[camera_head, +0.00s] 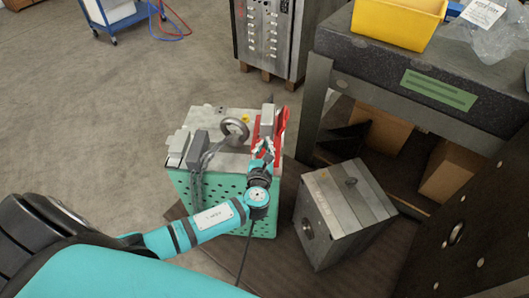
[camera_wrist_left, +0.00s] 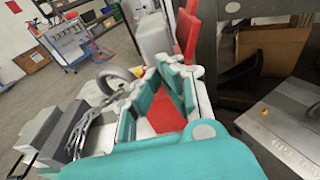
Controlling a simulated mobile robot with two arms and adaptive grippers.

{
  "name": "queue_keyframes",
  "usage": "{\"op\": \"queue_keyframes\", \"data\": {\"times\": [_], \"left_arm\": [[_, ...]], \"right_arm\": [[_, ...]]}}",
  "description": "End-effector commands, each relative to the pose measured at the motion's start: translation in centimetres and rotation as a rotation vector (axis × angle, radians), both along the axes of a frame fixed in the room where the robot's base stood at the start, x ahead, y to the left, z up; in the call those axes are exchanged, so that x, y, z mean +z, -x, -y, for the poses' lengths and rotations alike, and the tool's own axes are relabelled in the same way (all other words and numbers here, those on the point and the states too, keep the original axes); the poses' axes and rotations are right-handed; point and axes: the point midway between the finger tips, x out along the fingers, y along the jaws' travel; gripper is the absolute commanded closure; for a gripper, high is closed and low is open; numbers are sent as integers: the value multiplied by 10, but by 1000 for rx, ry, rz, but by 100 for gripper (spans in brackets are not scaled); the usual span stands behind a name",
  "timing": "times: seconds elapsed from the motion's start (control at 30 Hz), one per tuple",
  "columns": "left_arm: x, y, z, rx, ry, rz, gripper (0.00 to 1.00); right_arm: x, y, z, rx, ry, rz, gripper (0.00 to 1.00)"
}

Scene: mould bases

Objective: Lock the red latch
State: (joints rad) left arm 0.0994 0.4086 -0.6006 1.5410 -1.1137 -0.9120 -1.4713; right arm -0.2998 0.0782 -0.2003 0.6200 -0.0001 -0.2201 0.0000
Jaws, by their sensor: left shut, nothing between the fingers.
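The red latch (camera_head: 281,124) stands at the right end of the top of a mould base (camera_head: 225,155). In the left wrist view its upright red parts (camera_wrist_left: 187,32) show just beyond my fingers, and a red surface (camera_wrist_left: 165,117) shows between and below them. My left gripper (camera_head: 265,146) is shut and empty, close in front of the latch. It also shows in the left wrist view (camera_wrist_left: 170,72), its fingertips near the red parts. I cannot tell whether they touch. The gripper hides part of the latch. My right gripper is not in view.
A steel lifting ring (camera_head: 235,130) and grey blocks (camera_head: 197,149) stand left of the latch on the perforated teal-sided base. A second steel mould block (camera_head: 342,210) stands to the right. A dark workbench (camera_head: 430,80) with a yellow bin (camera_head: 398,22) is behind it. Open floor lies left.

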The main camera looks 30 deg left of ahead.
Motion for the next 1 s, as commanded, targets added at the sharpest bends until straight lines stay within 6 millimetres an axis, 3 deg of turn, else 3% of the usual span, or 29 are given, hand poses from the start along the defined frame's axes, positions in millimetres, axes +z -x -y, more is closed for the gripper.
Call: {"op": "queue_keyframes", "data": {"times": [1.0], "left_arm": [[9, -11, -4, 0, 0, 0, 100]], "right_arm": [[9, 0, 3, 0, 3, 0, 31]]}}
